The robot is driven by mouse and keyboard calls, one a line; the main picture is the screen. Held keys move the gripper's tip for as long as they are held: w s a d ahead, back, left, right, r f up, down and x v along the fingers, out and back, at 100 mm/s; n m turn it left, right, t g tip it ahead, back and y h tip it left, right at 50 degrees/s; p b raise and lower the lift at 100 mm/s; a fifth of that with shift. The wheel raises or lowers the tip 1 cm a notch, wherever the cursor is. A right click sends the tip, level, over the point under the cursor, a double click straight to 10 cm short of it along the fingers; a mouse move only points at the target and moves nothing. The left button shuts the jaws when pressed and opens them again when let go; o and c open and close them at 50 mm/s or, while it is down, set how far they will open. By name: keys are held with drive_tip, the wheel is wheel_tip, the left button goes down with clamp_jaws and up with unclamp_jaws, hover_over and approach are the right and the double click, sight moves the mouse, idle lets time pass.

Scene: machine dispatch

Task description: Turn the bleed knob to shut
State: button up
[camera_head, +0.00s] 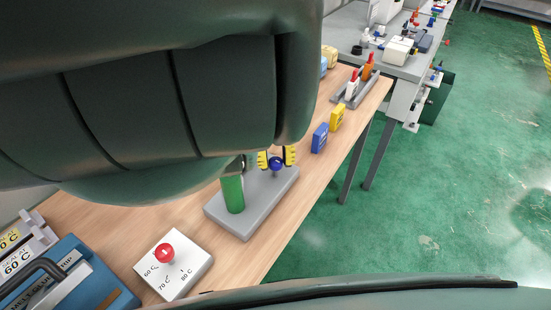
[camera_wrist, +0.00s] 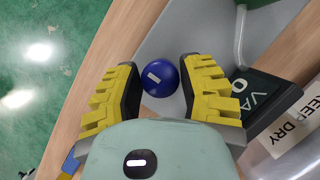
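The bleed knob (camera_wrist: 160,77) is a round blue knob with a short white mark, seen from above in the wrist view. In the head view the blue knob (camera_head: 276,163) stands on a grey base plate (camera_head: 243,222) on the wooden bench. My gripper (camera_wrist: 160,66) has yellow ribbed fingers, one on each side of the knob. The fingers are apart, with a narrow gap to the knob on each side as far as I can see. A black label with "VA" and "0" (camera_wrist: 262,95) lies beside the right finger, partly hidden.
A green cylinder (camera_head: 233,194) stands on the plate close to the knob. A white box with a red knob (camera_head: 165,253) sits nearer on the bench. Blue (camera_head: 320,138) and yellow (camera_head: 337,117) blocks stand farther back. My arm hides much of the head view.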

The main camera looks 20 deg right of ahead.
drive_tip(key=o, duration=0.4)
drive_tip(key=v, duration=1.2)
drive_tip(key=shift+s, duration=0.1)
